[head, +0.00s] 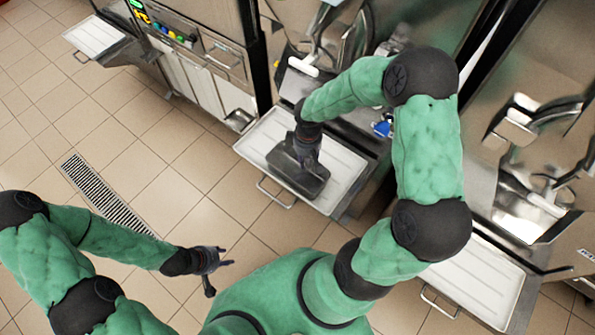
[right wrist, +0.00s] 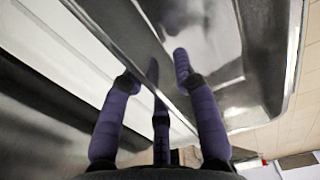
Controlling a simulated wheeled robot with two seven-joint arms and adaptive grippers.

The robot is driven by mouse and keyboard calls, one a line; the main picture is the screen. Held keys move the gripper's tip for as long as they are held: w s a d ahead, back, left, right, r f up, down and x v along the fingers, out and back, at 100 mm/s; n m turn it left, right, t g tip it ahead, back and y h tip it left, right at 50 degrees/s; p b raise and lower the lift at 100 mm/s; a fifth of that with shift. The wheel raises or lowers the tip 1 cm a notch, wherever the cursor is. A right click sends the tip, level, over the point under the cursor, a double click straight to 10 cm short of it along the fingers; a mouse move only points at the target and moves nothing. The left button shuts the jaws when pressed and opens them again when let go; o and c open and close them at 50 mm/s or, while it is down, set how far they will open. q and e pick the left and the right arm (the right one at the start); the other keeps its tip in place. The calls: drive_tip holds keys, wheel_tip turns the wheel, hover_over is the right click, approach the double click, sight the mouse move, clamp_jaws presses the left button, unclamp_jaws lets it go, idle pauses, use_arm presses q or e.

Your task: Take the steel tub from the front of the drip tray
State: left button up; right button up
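The steel tub (head: 312,185), a dark grey rectangular pan, sits on the white drip tray (head: 257,135) of the middle freezer. My right gripper (head: 305,150) reaches down over the tub and hides part of it. In the right wrist view its purple fingers (right wrist: 155,70) stand apart on either side of the tub's long rim, which runs diagonally between them. The shiny tub wall (right wrist: 215,35) fills the upper right there. Contact with the rim cannot be told. My left gripper (head: 218,268) is open and empty above the floor, well to the left of the tray.
The middle freezer stands behind the drip tray, and a wire handle (head: 275,195) sticks out at the tray's front. Another tray (head: 478,280) is at the right and another (head: 95,37) at the upper left. Tiled floor with a drain grate (head: 105,195) lies clear at left.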

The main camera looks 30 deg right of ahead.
clamp_jaws()
drive_tip(key=shift+r, duration=0.1)
